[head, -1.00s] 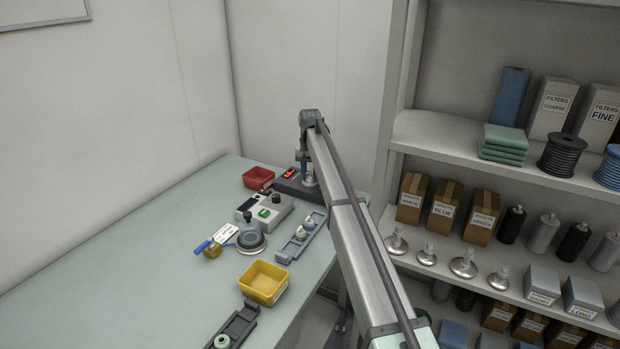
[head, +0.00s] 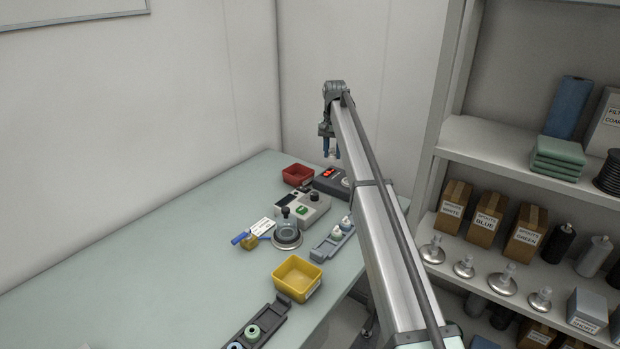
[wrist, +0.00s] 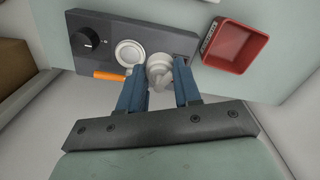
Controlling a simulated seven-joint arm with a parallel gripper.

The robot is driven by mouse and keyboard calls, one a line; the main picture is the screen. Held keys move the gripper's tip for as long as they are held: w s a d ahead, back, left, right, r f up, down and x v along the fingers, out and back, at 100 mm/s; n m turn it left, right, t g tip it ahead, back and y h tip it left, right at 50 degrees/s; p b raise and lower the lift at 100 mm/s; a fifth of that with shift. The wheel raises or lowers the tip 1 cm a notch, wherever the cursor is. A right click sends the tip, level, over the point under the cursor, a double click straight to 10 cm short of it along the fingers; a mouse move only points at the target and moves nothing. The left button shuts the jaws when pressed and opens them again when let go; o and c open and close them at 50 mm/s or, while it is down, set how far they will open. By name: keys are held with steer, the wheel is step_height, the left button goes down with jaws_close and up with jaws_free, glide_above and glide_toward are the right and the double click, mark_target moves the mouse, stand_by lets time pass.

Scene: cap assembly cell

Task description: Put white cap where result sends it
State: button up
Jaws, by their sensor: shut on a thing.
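The white cap (wrist: 158,72) is between the two blue fingers of my gripper (wrist: 160,88) in the wrist view. My gripper is shut on it. In the head view my gripper (head: 328,146) hangs above the dark test unit (head: 325,185) at the back of the bench, and the cap shows small and pale at its tips. The unit (wrist: 185,50) in the wrist view has a black knob, a pale round seat (wrist: 129,54) and an orange piece (wrist: 110,76). A red bin (head: 298,175) stands beside the unit; it also shows in the wrist view (wrist: 238,48).
A yellow bin (head: 312,290) stands nearer on the bench. Shelves stand at right. The bench's left is clear.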

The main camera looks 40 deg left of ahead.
mark_target(298, 172)
steer(key=shift+s+a+f+n, duration=0.75)
steer(key=shift+a+f+n, duration=1)
steer(key=shift+a, duration=5.2)
steer(key=shift+f, duration=4.55)
steer(key=shift+f, duration=0.25)
steer(key=o, duration=0.4)
steer(key=r, duration=1.2)
steer(key=shift+s+a+r, duration=0.15)
steer(key=shift+s+r, duration=0.05)
steer(key=shift+r, duration=0.05)
